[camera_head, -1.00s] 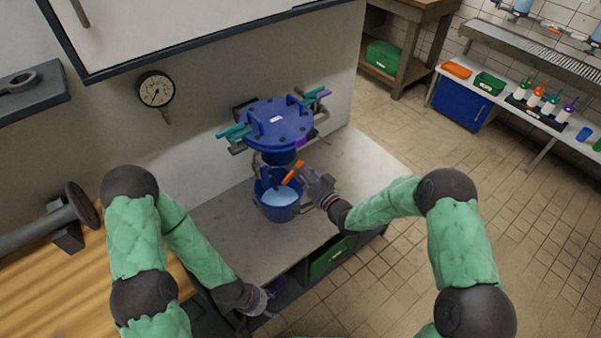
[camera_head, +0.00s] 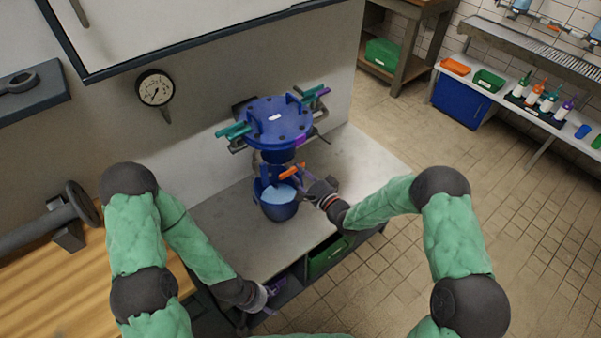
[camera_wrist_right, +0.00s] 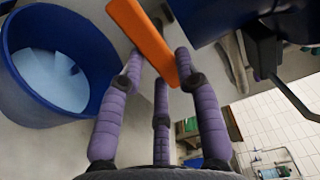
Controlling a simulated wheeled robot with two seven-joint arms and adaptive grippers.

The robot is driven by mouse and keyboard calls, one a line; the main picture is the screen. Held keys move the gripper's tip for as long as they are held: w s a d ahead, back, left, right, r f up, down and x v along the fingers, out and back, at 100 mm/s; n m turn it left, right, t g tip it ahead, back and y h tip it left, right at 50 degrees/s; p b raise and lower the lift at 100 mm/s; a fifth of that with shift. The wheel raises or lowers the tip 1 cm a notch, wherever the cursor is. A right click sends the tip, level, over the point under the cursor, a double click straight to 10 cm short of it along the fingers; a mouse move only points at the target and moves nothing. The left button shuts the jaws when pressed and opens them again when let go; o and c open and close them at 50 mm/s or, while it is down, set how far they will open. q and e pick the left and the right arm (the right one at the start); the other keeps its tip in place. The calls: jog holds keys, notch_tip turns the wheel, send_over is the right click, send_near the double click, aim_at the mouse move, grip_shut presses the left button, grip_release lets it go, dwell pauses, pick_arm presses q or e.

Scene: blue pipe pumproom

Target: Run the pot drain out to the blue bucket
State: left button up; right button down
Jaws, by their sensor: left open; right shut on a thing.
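The blue pot (camera_head: 277,124) has a bolted round lid with teal and purple clamps and stands out from the wall panel. An orange lever (camera_head: 292,171) sits low at its drain, just above the blue bucket (camera_head: 279,212). The bucket stands on the grey bench and holds pale blue liquid; its open top shows in the right wrist view (camera_wrist_right: 88,45). My right gripper (camera_head: 311,179) is shut on the orange lever, its purple fingers around the lever in the wrist view (camera_wrist_right: 160,65). My left gripper (camera_head: 272,291) is open and empty at the bench's front edge. The drain outlet is mostly hidden.
The grey bench top (camera_head: 350,170) is clear right of the bucket. A green crate (camera_head: 328,258) sits under the bench. A gauge (camera_head: 156,89) hangs on the wall. A wooden top with a grey pipe piece (camera_head: 45,230) lies left. Shelves with bottles stand far right.

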jog(key=c, duration=2)
grip_release()
jog(key=o, duration=1.1)
jog(key=v, duration=1.2)
jog(key=shift+f, duration=0.15)
